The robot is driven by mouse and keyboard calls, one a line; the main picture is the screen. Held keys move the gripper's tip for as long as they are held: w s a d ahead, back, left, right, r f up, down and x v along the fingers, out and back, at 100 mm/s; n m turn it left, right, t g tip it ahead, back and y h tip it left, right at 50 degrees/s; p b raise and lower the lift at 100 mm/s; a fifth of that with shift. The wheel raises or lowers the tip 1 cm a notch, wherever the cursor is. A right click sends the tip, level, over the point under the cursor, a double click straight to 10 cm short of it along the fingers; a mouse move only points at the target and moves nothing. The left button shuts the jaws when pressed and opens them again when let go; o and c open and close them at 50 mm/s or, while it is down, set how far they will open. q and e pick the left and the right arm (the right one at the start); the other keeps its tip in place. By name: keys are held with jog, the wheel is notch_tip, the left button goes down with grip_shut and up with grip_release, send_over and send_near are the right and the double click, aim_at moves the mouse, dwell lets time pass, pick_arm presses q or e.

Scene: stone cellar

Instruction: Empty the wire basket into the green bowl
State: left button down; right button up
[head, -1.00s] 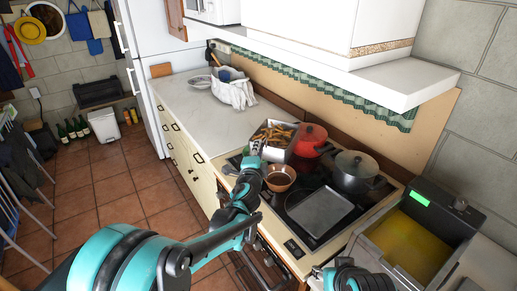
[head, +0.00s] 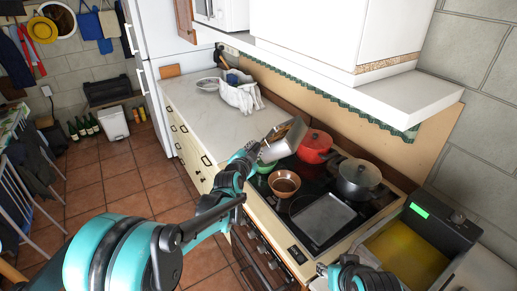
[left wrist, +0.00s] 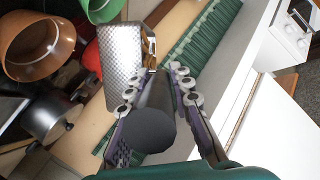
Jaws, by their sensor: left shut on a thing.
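The wire basket (head: 287,143), a grey mesh box, hangs tipped at the back of the cooktop; brown fries (head: 278,131) show at its upper left opening. My left gripper (head: 251,151) is shut on its dark handle (left wrist: 153,122), and the mesh side also shows in the left wrist view (left wrist: 121,68). The green bowl (head: 265,167) sits low beside and below the basket, mostly hidden by the gripper and basket; part shows in the left wrist view (left wrist: 103,9). Its contents are hidden. Part of my right arm shows at the bottom; its fingers are not clear.
A brown bowl (head: 284,184) stands just in front of the basket. A red pot (head: 315,146) and a lidded grey pot (head: 358,178) stand to the right. A flat grey tray (head: 322,219) lies in front. The white counter (head: 208,115) at left is mostly clear.

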pick_arm(q)
jog(key=shift+w+a+f+n, duration=0.1)
jog(key=shift+w+a+n, duration=0.2)
jog(key=shift+a+n, duration=0.35)
jog(key=shift+w+a+f+n+g+h+b, duration=0.2)
jog(key=shift+w+a+f+n+h, duration=0.1)
jog(key=shift+a+n, duration=0.25)
jog(key=shift+w+a+f+n+g+h+b, duration=0.2)
jog(key=shift+a+f+n+h, duration=0.1)
jog(key=shift+a+n, duration=0.3)
jog(key=shift+w+a+f+n+g+h+b, duration=0.2)
jog(key=shift+a+n+h, duration=0.15)
jog(key=shift+n, duration=0.35)
